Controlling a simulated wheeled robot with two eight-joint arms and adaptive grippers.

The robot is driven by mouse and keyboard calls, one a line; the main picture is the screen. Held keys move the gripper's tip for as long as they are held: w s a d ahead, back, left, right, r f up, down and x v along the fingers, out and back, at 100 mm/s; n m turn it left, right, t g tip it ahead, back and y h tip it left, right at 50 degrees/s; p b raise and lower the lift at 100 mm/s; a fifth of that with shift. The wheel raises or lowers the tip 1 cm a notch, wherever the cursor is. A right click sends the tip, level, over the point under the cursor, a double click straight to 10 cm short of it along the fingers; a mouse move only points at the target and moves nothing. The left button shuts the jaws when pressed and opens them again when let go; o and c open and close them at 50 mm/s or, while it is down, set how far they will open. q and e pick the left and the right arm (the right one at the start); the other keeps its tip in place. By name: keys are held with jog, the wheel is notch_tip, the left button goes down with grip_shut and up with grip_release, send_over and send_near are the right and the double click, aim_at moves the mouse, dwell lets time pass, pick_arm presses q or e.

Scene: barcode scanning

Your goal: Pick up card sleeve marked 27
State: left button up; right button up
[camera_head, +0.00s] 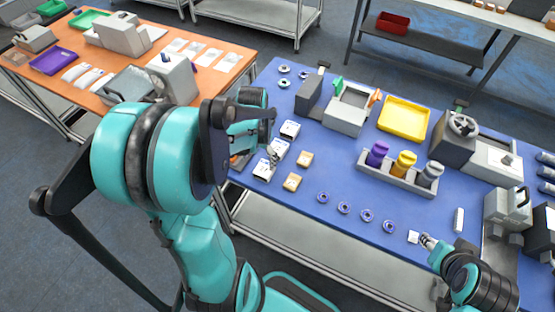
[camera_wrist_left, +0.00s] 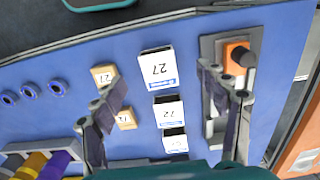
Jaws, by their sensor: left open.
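The white card sleeve marked 27 (camera_wrist_left: 157,68) lies flat on the blue table. In the head view it is the front one (camera_head: 263,170) of a row of white sleeves. The sleeve marked 72 (camera_wrist_left: 169,112) and a third white sleeve (camera_wrist_left: 175,141) lie beside it. My left gripper (camera_head: 271,156) is open above the row. In the left wrist view its fingers (camera_wrist_left: 160,78) are apart, either side of the sleeve marked 27, with nothing held. My right gripper (camera_head: 427,240) is at the front right, by a small white block (camera_head: 413,237); its opening is unclear.
Tan blocks marked 27 (camera_wrist_left: 103,74) and 72 (camera_wrist_left: 126,119) lie beside the sleeves. A grey fixture with an orange part (camera_wrist_left: 236,58) is on the other side. Purple rings (camera_head: 345,208), a bottle rack (camera_head: 395,180) and a yellow tray (camera_head: 404,119) are farther right.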

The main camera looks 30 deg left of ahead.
aim_at(262, 172)
pick_arm(q)
jog(key=f, duration=0.2)
jog(key=f+b, duration=0.1)
jog(key=f, duration=0.1)
jog(key=f+b, duration=0.1)
jog(key=f, duration=0.1)
jog(key=shift+w+d+f, duration=0.1)
jog(key=shift+w+d, duration=0.15)
jog(key=shift+w, duration=0.1)
jog(key=shift+f, duration=0.5)
jog(key=c, duration=0.9)
